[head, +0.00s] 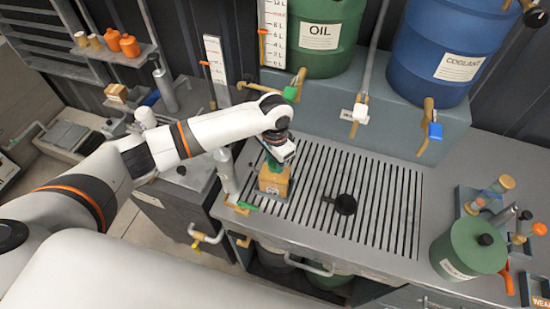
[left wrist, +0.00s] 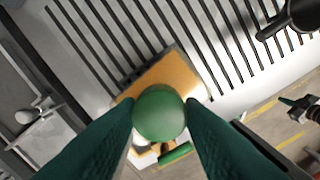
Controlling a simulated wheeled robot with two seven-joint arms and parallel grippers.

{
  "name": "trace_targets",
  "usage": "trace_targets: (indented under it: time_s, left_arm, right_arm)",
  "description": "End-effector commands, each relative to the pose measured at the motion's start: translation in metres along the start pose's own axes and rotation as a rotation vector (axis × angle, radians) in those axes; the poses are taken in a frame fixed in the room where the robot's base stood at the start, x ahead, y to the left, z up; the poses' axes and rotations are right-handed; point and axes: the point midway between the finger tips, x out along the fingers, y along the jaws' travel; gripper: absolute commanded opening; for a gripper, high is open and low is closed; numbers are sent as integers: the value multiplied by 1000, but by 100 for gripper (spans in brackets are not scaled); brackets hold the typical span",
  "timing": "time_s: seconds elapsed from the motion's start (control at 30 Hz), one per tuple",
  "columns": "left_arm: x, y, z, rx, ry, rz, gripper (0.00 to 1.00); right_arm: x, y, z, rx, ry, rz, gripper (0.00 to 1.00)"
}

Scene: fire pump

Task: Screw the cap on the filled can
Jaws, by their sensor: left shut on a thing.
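The can (head: 273,184) is an orange-yellow block with a pale label and stands upright on the slotted grate. In the left wrist view the can (left wrist: 172,72) shows under a round green cap (left wrist: 158,112). My left gripper (head: 275,162) is right over the can's top, with its fingers shut on the cap from both sides. The cap is at the can's top; whether its thread is engaged is hidden. My right gripper is in neither view.
A black funnel (head: 345,204) lies on the grate (head: 385,215) right of the can. Green OIL (head: 318,35) and blue COOLANT (head: 450,50) drums with taps stand behind. A green container (head: 468,247) is at the right. The grate's right part is clear.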

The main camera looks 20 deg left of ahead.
Motion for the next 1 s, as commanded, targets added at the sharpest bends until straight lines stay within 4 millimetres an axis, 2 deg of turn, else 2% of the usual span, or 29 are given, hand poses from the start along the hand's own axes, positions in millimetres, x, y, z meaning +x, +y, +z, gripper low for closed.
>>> trace_targets:
  time_s: [1.0]
  left_arm:
    - [6, 0, 0, 0, 0, -1, 14]
  right_arm:
    - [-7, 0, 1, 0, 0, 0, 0]
